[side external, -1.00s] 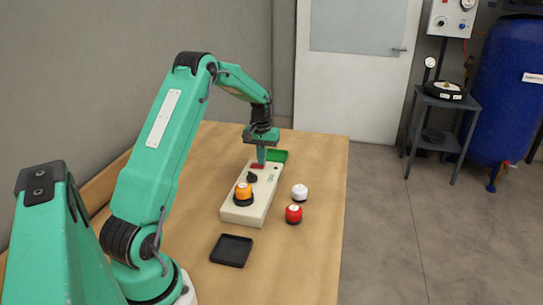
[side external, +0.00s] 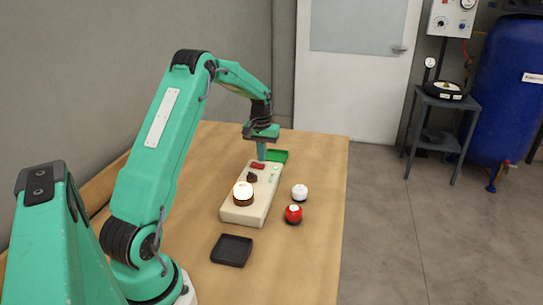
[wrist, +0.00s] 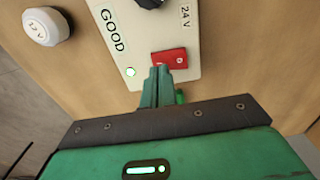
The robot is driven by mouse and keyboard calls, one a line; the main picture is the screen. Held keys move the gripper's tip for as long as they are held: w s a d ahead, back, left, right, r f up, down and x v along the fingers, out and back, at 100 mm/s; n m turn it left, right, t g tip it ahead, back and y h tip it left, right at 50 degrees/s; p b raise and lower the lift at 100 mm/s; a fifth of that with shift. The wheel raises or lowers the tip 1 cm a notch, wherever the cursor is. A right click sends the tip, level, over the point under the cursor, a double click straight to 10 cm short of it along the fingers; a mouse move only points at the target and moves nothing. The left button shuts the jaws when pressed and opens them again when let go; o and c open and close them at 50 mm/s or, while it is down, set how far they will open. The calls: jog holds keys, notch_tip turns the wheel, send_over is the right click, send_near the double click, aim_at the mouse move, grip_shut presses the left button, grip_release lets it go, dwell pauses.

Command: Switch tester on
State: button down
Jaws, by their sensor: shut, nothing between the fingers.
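The tester is a long cream box (side external: 262,203) on the wooden table. Its red rocker switch (side external: 257,165) is at the far end and also shows in the wrist view (wrist: 170,59). The dome lamp (side external: 243,193) at the near end glows bright white. A small green light (wrist: 130,72) is lit beside the GOOD label. My gripper (side external: 262,158) is shut and empty at the tester's far end. In the wrist view its fingertips (wrist: 160,72) are right by the switch's edge; I cannot tell whether they touch it.
A black knob (side external: 252,177) sits mid-tester. A white-capped piece (side external: 299,192) and a red-capped piece (side external: 293,214) stand to the right. A black tray (side external: 231,250) lies in front, a green tray (side external: 280,156) behind. The table's right strip is clear.

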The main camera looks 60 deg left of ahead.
aim_at(262, 166)
notch_tip(262, 166, up, 5)
jog(key=shift+r, duration=0.1)
dwell(0.7)
jog(key=s+d+r+m+t, duration=0.1)
jog(key=s+d+r+m, duration=0.15)
jog(key=d+r, duration=0.55)
jog(key=s+d+r+m+t, duration=0.15)
jog(key=s+d+r, duration=0.3)
jog(key=d, duration=0.65)
jog(key=s+d+m+t, duration=0.3)
jog(key=s+d+m, duration=0.2)
jog(key=s+d, duration=0.7)
jog(key=s, duration=0.3)
jog(key=shift+d, duration=0.4)
